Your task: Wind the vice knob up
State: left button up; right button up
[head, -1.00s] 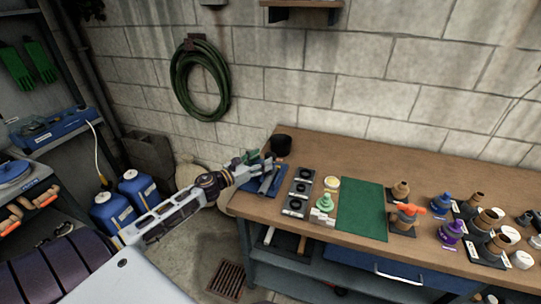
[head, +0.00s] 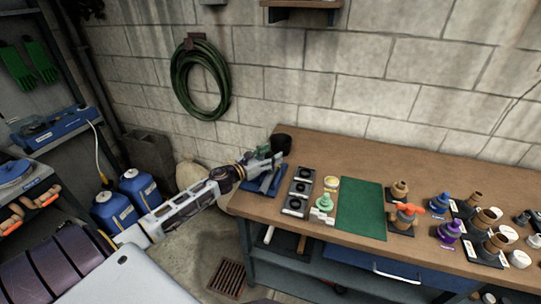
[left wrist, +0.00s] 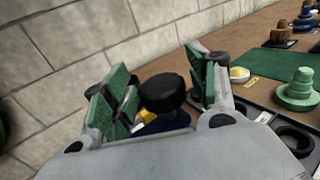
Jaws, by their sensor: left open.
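The vice knob is a black round knob (head: 283,142) at the back left corner of the wooden bench, above a blue base (head: 258,184). In the left wrist view the black knob (left wrist: 163,91) shows between the green-padded fingers, with a gap on each side. My left gripper (head: 272,158) is open, reaching in from the left at the knob and partly covering it in the head view. Contact with the knob cannot be told. Most of the vice below is hidden by the gripper. My right gripper is not in view.
Black trays (head: 298,196) and a green stepped piece (head: 324,202) stand right of the vice, then a green mat (head: 361,210). Several fittings stand farther right. The block wall (head: 340,90) rises close behind the bench.

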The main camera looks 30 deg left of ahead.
pick_arm(q)
jog(key=c, duration=1)
jog(key=shift+n+y, duration=0.4)
jog(key=shift+y, duration=0.2)
